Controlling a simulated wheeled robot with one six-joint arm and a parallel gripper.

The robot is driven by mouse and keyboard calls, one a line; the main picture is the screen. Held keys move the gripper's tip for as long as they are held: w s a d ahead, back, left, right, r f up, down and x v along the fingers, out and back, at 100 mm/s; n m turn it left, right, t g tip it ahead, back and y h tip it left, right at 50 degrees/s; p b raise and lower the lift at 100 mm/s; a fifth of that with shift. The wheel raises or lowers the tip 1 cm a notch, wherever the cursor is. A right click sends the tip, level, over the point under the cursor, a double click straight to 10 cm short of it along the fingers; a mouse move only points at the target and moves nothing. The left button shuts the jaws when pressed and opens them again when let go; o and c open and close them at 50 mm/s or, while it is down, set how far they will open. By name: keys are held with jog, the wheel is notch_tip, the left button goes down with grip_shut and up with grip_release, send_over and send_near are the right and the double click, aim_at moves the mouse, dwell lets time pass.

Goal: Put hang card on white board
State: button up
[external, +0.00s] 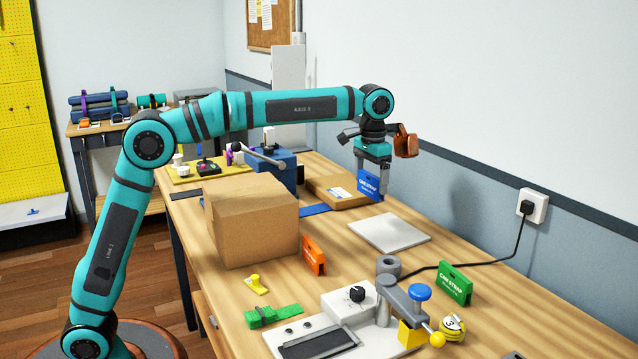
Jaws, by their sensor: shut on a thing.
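My gripper (376,172) points down above the far middle of the table. It is shut on a blue hang card (368,187) with white print, which it holds upright. The white board (390,233) is a flat light square lying on the table, below and slightly right of the card. The card is apart from the board, and the board's top is bare. The finger contact on the card is partly hidden.
A large cardboard box (250,225) stands left of the board. A flat brown box (338,194) lies behind it. An orange card (314,256), a green card (455,284) and a grey lever device (350,308) are nearer. The wall runs along the right.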

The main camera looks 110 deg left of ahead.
send_over(388, 230)
notch_tip(388, 230, down, 10)
jog(key=shift+d+f, duration=0.15)
dwell(0.5)
jog(key=o, duration=0.7)
jog(key=shift+f, duration=0.1)
notch_tip(388, 230, up, 12)
jog(key=shift+r, duration=0.15)
